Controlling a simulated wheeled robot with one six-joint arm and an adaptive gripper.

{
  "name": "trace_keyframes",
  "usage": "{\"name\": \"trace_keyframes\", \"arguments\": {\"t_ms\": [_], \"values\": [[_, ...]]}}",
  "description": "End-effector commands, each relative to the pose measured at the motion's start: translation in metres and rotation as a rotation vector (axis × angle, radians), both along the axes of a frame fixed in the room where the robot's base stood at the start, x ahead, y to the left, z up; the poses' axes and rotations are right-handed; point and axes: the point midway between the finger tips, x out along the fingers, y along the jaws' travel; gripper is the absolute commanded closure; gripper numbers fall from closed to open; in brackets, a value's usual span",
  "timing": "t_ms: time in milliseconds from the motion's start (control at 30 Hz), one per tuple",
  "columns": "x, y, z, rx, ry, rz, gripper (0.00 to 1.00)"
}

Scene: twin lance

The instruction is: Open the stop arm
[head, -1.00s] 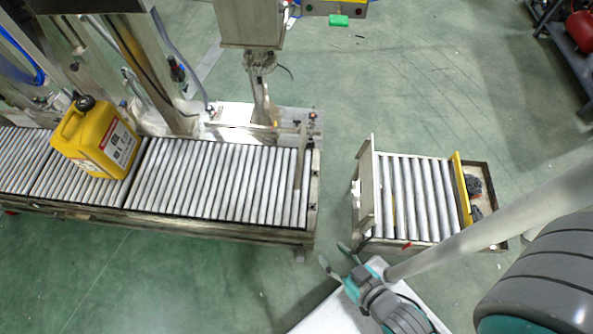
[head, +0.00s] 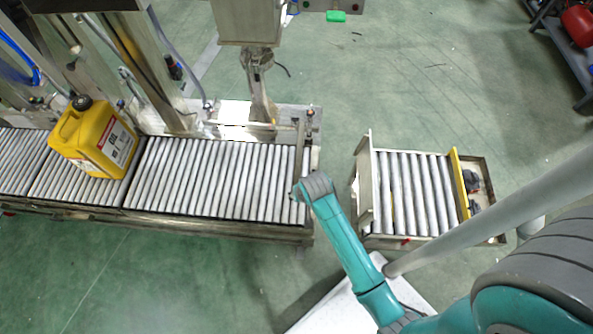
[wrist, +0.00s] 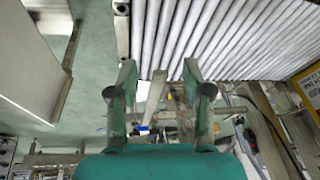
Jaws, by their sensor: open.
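The stop arm (head: 299,150) is a thin metal bar lying across the rollers at the right end of the long conveyor (head: 215,180) in the head view. My gripper is over that conveyor end; in the head view my wrist hides most of it. In the wrist view my gripper (wrist: 159,78) is open, its two fingers apart with nothing clearly gripped. A pale bar (wrist: 154,97) shows between and beyond the fingers; I cannot tell whether it is the stop arm. The rollers show at the upper right there.
A yellow jerrycan (head: 97,140) stands on the long conveyor at left. A short roller section (head: 418,190) with a yellow end strip stands to the right, across a gap of green floor. Metal posts and a hanging box (head: 248,22) stand behind the conveyor.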

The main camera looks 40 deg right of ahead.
Motion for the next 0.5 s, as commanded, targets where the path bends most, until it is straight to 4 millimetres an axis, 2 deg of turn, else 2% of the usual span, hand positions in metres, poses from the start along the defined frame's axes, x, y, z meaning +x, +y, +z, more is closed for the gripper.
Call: {"name": "trace_keyframes", "arguments": {"t_ms": [33,200,333,500], "values": [[0.016,-0.008,0.005,0.01,0.026,-0.022,0.5],[0.051,-0.031,0.023,0.052,0.14,-0.093,0.5],[0.073,-0.048,0.043,0.08,0.22,-0.144,0.5],[0.089,-0.063,0.065,0.106,0.296,-0.19,0.5]]}}
